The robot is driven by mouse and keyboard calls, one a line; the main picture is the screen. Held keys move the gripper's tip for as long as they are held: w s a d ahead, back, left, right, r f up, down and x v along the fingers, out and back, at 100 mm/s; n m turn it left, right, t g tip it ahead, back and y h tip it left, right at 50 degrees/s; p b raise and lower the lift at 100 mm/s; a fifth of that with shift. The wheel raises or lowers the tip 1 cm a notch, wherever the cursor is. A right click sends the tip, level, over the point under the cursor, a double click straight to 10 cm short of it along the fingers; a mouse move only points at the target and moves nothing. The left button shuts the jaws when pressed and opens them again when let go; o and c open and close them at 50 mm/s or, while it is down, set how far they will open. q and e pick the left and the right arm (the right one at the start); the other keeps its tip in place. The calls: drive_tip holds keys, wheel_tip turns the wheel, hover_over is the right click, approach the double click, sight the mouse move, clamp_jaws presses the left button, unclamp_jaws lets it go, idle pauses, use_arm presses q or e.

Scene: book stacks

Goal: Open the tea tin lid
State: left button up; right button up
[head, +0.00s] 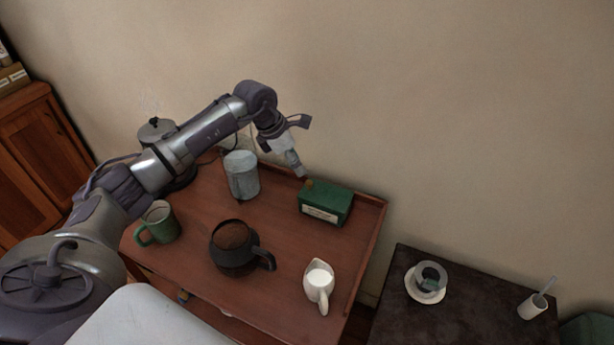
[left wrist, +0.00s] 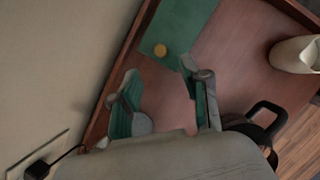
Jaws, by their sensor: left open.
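The tea tin, a green box (head: 322,210) with a pale label on its front, stands near the back right of the wooden table. Its green lid (head: 332,195) looks shut and carries a small brass-yellow knob (head: 309,184) at its left end. In the left wrist view the green lid (left wrist: 190,22) and the round knob (left wrist: 159,50) show at the top. My left gripper (head: 299,170) is just above and behind the knob. Its two fingers are spread apart and empty in the left wrist view (left wrist: 160,74), with the knob beyond their tips. My right gripper is not in view.
On the table (head: 200,275) stand a grey canister (head: 241,176), a green mug (head: 159,222), a dark pot (head: 232,250) with a handle, and a white milk jug (head: 319,285). A raised rim (head: 369,250) edges the right side. The wall is close behind.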

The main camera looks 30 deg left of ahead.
sight(309, 182)
use_arm(q)
drive_tip(key=x, duration=0.8)
drive_tip(key=shift+p, duration=0.35)
drive_tip(key=shift+c, duration=0.4)
clamp_jaws()
